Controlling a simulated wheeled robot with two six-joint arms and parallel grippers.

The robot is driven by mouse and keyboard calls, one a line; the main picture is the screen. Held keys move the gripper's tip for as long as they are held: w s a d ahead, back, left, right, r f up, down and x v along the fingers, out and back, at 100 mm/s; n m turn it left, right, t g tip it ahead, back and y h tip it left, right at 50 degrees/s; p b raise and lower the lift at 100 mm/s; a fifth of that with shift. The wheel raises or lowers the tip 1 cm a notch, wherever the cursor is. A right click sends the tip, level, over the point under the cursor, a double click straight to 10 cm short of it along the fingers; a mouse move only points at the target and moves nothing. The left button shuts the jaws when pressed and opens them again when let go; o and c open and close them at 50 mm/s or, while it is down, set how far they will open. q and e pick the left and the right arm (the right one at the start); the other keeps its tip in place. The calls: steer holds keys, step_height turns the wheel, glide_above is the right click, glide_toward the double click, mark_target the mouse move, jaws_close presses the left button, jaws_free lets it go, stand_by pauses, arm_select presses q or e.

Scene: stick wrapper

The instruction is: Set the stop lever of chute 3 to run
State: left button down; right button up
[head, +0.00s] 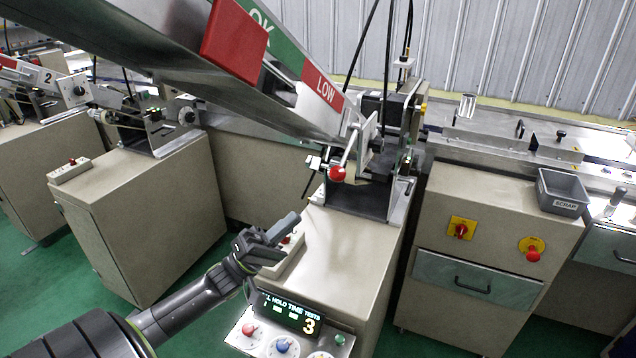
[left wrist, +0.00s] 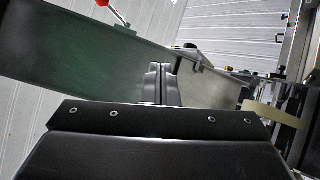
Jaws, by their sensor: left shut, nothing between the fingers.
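The long metal chute (head: 185,60) slants down to a machine whose display (head: 290,312) reads 3. Near its lower end is a lever with a red ball knob (head: 337,173). In the left wrist view a red knob (left wrist: 101,3) on a pale rod shows at the top edge, cut off by the frame. My left gripper (head: 290,222) is shut and empty, below and left of the knob and apart from it. Its closed fingers (left wrist: 160,80) point ahead in the left wrist view. My right gripper is in neither view.
A pale box with a red button (head: 288,240) lies behind my left gripper. At right stand a cabinet with two red switches (head: 461,231) and a grey scrap bin (head: 563,193). Open air lies around the knob's left side.

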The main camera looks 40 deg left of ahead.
arm_select(q)
steer(key=s+r+m+g+h, duration=0.1)
steer(key=h, duration=0.1)
steer(key=s+a+r+m+g+h, duration=0.1)
steer(key=m+g+h, duration=0.1)
steer(key=h, duration=0.1)
steer(key=s+r+m+g+h, duration=0.1)
steer(key=g+h, duration=0.1)
steer(key=shift+a+r+h, duration=0.25)
steer(key=shift+r+h, duration=0.05)
steer(key=shift+h, duration=0.1)
steer(key=p, duration=0.5)
glide_toward(346, 151)
steer(key=a+r, duration=0.1)
steer(key=shift+s+d+r+p, duration=0.1)
steer(key=shift+d+r+p, duration=0.15)
steer(key=shift+d+p, duration=0.3)
steer(key=shift+w+d+r+p, duration=0.1)
steer(key=shift+d+r+p, duration=0.2)
steer(key=shift+d, duration=0.4)
steer(key=shift+s+d+r+p, duration=0.1)
steer(key=shift+d+r+p, duration=0.05)
steer(key=shift+d+p, duration=0.4)
steer(key=shift+d, duration=0.1)
